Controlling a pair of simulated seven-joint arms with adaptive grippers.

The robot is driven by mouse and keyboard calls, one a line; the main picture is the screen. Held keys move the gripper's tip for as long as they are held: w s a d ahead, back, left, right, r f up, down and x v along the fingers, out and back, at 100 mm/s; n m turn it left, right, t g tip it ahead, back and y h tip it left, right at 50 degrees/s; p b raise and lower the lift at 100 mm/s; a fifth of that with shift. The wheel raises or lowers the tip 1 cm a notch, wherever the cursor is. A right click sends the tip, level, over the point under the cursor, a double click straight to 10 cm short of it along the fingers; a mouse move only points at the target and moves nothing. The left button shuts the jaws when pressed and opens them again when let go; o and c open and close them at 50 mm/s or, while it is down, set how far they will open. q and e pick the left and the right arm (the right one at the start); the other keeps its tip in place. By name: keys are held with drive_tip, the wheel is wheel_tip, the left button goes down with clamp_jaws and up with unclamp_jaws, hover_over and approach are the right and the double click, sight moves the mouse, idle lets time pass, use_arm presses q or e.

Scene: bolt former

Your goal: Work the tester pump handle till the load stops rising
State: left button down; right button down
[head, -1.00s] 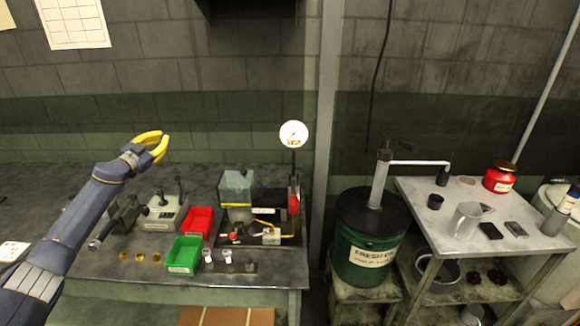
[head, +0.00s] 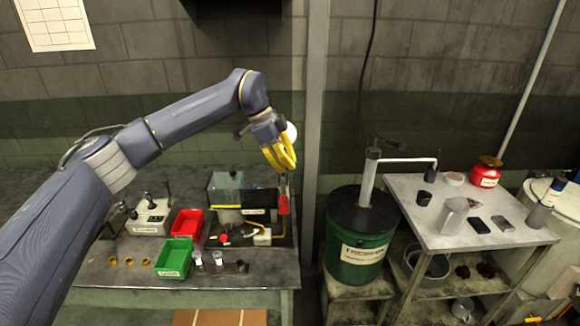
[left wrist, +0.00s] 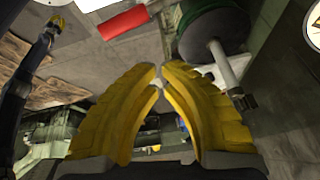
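The tester stands on the bench, and its red pump handle grip (head: 283,203) shows upright at its right side in the head view. My left gripper (head: 284,168) has yellow fingers and hangs just above this grip, seemingly apart from it. The fingers cover part of the white gauge (head: 291,131). A red cylinder (left wrist: 123,22) lies beyond the left finger.
Red (head: 188,223) and green (head: 174,258) bins stand left of the tester, with small cups (head: 218,259) in front. A green oil drum (head: 356,240) with a pump and white pipe stands right of the bench. A side table (head: 470,235) holds a jug and other items.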

sight(284, 201)
use_arm(q)
drive_tip(key=s+r+n+y, duration=0.2)
drive_tip(key=s+y, duration=0.2)
drive_tip(key=shift+g+y, duration=0.4)
drive_tip(key=shift+s+a+f, duration=0.1)
drive_tip(key=shift+a+f, duration=0.05)
drive_tip(key=shift+f, duration=1.7)
drive_tip(key=shift+s+a+f, duration=0.1)
drive_tip(key=shift+a+f, duration=0.05)
drive_tip(key=shift+f, duration=1.65)
drive_tip(key=shift+f, duration=0.15)
drive_tip(key=shift+f, duration=6.35)
drive_tip(key=shift+r, duration=0.1)
drive_tip(key=shift+r, duration=6.4)
